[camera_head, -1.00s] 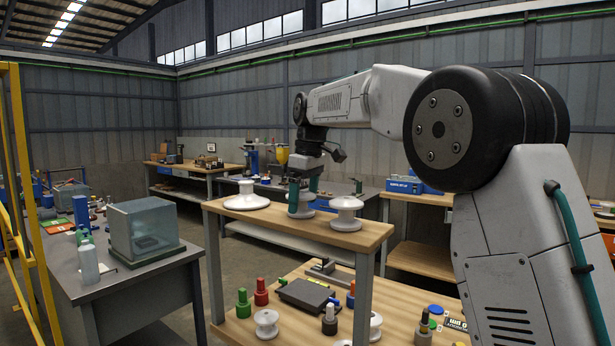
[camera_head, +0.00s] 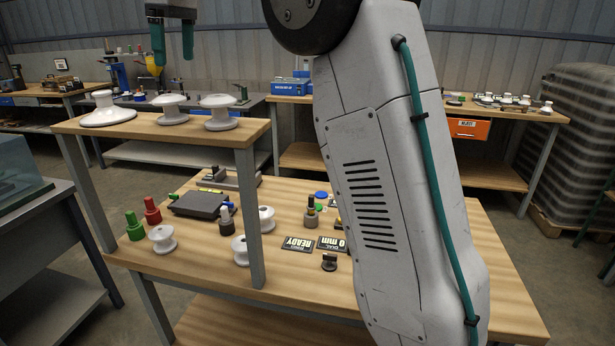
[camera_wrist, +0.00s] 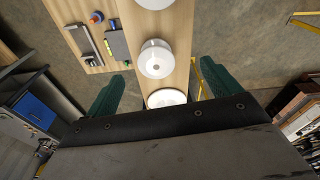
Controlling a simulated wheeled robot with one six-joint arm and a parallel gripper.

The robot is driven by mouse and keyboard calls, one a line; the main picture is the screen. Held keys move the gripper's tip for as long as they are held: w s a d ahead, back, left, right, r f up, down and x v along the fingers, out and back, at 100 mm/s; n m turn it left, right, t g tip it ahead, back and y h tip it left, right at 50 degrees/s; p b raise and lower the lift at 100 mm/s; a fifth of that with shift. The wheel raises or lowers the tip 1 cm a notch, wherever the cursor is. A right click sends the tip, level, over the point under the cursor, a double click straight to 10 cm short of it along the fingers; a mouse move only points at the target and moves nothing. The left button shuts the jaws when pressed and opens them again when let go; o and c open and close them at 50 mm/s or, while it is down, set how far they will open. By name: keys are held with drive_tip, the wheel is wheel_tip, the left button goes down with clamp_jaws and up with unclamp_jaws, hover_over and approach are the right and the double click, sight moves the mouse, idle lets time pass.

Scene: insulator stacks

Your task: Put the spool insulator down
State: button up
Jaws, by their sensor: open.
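My gripper (camera_head: 172,57) is at the top left of the head view, its two green fingers apart with nothing between them. It hangs above and apart from the raised wooden shelf (camera_head: 240,134). A white spool insulator (camera_head: 170,109) stands upright in the middle of the shelf. In the wrist view a round white insulator (camera_wrist: 157,59) lies ahead between my open fingers (camera_wrist: 160,78), seen from above and clear of them. A second white spool (camera_head: 218,113) stands to the right on the shelf. A wider, dish-shaped white insulator (camera_head: 108,110) stands to the left.
A grey table with a clear box (camera_head: 18,165) is at the left. My arm hides part of the bench.

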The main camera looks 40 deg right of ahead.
drive_tip(key=s+d+f+m, duration=0.1)
drive_tip(key=s+f+m, duration=0.15)
drive_tip(key=s, duration=0.85)
drive_tip(key=s+d+f+m, duration=0.1)
drive_tip(key=s+f+m, duration=0.2)
drive_tip(key=s+f, duration=0.8)
drive_tip(key=s+d+f+m+h, duration=0.1)
drive_tip(key=s+d+f+m, duration=0.1)
drive_tip(key=s+f, duration=1)
drive_tip(key=s+m, duration=0.1)
drive_tip(key=s, duration=0.6)
drive_tip(key=shift+d+f+m, duration=0.2)
drive_tip(key=shift+d+m, duration=0.05)
drive_tip(key=shift+m, duration=0.1)
